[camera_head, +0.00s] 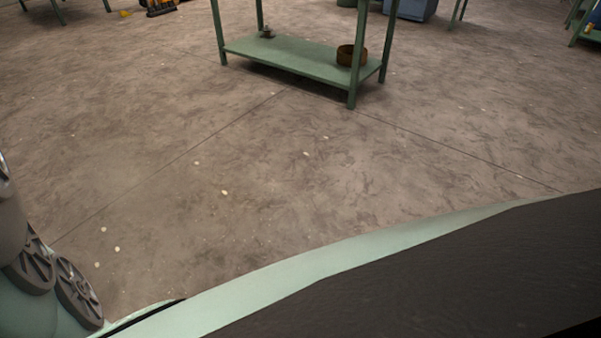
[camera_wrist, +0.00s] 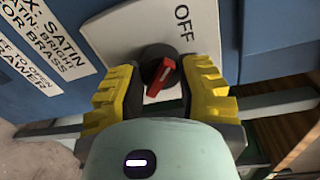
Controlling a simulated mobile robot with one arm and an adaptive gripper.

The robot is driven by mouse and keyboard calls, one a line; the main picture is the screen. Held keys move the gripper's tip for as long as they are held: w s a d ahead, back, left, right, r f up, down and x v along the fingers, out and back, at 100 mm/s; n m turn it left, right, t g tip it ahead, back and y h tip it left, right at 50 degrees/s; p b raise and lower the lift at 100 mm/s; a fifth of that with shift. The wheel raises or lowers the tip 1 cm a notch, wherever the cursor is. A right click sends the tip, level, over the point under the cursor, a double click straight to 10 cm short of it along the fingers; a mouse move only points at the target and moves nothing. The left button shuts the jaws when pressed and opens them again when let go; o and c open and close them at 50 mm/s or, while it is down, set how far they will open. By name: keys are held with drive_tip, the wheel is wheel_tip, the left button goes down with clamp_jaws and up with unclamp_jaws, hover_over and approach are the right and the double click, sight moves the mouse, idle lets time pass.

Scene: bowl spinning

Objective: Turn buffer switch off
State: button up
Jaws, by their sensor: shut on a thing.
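The buffer switch (camera_wrist: 161,76) is a dark round knob with a red pointer bar on a white plate in the wrist view. The plate (camera_wrist: 133,30) carries the word OFF above and right of the knob. The red bar slants, with its upper end leaning right, roughly toward OFF. My gripper (camera_wrist: 160,88) has its two yellow fingers on either side of the knob and is shut on it. The fingers and my gripper body hide the lower part of the plate. Neither the switch nor my gripper shows in the head view.
The white plate is on a blue machine body (camera_wrist: 70,73) with printed label strips. Green frame bars (camera_wrist: 275,103) run below it. In the head view, a green shelf table (camera_head: 300,62) holds a brown bowl (camera_head: 346,56) on its lower shelf. Open floor (camera_head: 260,170) lies before it.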

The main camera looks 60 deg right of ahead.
idle(0.3)
drive_tip(key=o, duration=1.3)
drive_tip(key=shift+a, duration=0.1)
drive_tip(key=d, duration=0.8)
drive_tip(key=d+r, duration=0.1)
drive_tip(key=d, duration=0.3)
drive_tip(key=shift+s, duration=0.2)
